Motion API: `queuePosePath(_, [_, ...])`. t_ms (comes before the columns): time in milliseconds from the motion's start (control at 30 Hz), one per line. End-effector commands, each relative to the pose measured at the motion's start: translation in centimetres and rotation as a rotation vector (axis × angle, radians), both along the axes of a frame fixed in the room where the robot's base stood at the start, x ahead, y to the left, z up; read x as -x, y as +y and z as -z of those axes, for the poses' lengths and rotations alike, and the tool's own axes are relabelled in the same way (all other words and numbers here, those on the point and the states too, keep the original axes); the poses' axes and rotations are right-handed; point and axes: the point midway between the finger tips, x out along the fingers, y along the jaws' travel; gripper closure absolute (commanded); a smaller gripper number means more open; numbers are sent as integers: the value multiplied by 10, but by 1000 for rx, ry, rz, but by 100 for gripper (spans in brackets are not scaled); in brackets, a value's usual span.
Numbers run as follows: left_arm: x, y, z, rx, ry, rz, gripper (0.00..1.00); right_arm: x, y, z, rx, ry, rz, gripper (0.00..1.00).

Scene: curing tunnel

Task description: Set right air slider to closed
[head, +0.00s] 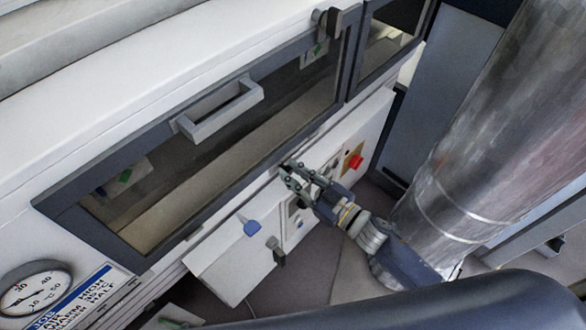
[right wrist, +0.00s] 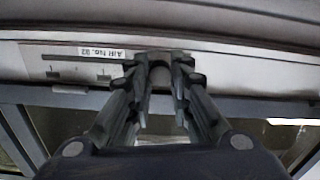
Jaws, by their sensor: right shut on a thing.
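My right gripper (head: 288,172) reaches to the white panel strip just below the long window of the tunnel. In the right wrist view, its two fingers (right wrist: 157,78) are shut on the grey knob of the air slider (right wrist: 158,60). The knob is mostly hidden between the fingertips. A label reading "AIR No. 02" (right wrist: 101,52) sits left of the knob, above a slot with small tick marks (right wrist: 75,72). In the head view the slider is hidden by the gripper. My left gripper is in neither view.
A window door with a grey handle (head: 220,108) lies above the gripper. A red switch on a yellow plate (head: 354,161) is to the right. A round gauge (head: 35,290) is at lower left.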

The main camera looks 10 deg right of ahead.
Motion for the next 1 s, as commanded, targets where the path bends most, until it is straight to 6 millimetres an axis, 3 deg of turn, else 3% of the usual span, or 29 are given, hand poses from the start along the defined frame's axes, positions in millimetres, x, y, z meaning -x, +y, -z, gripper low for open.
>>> queuePosePath(100, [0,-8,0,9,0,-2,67,2,6,-5,-13,-9,-14,100])
queuePosePath(133, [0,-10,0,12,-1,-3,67,2,7,-5,-13,-9,-14,74])
queuePosePath(200, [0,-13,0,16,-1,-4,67,2,6,-5,-12,-8,-14,60])
queuePosePath(533, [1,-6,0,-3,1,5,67,2,3,-2,-6,-3,-7,60])
queuePosePath(667, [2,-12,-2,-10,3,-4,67,8,-3,-1,-5,-1,-7,60])
queuePosePath(1000, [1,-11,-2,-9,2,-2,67,58,-41,-2,-4,0,-8,60])
